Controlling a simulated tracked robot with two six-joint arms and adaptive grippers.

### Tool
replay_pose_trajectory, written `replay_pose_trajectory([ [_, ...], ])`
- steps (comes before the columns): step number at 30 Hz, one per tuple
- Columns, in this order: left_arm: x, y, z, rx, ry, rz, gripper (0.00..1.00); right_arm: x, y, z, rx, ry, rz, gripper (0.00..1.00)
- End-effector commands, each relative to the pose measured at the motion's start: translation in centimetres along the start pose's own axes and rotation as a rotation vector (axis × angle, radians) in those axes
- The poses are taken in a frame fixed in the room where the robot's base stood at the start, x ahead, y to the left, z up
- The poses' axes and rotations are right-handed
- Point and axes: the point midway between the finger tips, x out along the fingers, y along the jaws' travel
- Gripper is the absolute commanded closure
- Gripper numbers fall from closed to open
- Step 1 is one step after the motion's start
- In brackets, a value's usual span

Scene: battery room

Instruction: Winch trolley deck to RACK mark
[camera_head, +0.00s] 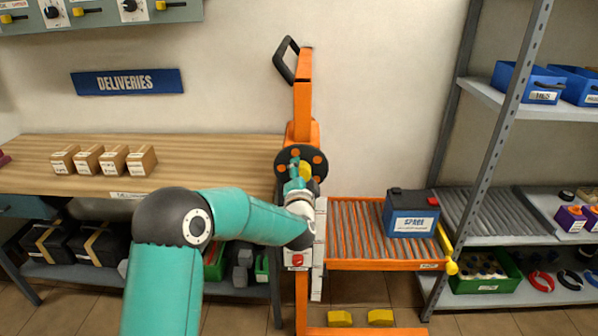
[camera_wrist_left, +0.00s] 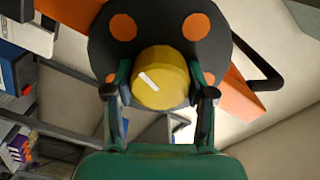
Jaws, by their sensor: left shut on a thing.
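An orange trolley (camera_head: 303,100) stands upright in the middle of the head view, with a black handle at its top. Its roller deck (camera_head: 350,222) carries a dark blue battery (camera_head: 411,215) labelled SPARE. My left gripper (camera_head: 299,183) is at the winch, a black disc (camera_head: 284,165) with orange spots. In the left wrist view the left gripper (camera_wrist_left: 160,88) is shut on the yellow winch knob (camera_wrist_left: 160,75), one finger on each side. A white scale strip (camera_head: 319,240) runs down the mast; my arm partly hides it and no RACK mark is legible. My right gripper is out of view.
A grey rack (camera_head: 490,130) stands right of the deck, with a roller shelf (camera_head: 480,212) at about deck height. A yellow lever (camera_head: 445,250) is at the deck's right end. A wooden bench (camera_head: 215,160) with several small boxes is on the left.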

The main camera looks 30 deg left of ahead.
Motion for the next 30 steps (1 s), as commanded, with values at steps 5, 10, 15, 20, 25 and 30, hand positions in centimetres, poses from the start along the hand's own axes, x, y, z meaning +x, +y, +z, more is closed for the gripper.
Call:
replay_pose_trajectory([
  [5,-0.10,0.74,0.77,0.008,-0.016,0.016,0.80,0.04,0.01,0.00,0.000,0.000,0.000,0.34],
  [10,-0.09,0.73,0.77,0.007,-0.016,0.015,0.80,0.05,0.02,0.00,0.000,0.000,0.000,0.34],
  [15,-0.10,0.72,0.71,0.007,-0.014,0.015,0.27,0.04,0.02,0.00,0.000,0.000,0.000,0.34],
  [20,-0.08,0.48,0.44,0.006,-0.009,0.010,0.20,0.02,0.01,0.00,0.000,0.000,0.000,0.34],
  [25,-0.08,0.30,0.27,0.005,-0.006,0.006,0.20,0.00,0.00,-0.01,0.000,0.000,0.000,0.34],
  [30,-0.70,0.22,0.15,0.005,-0.004,0.005,0.20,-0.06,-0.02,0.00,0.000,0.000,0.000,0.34],
])
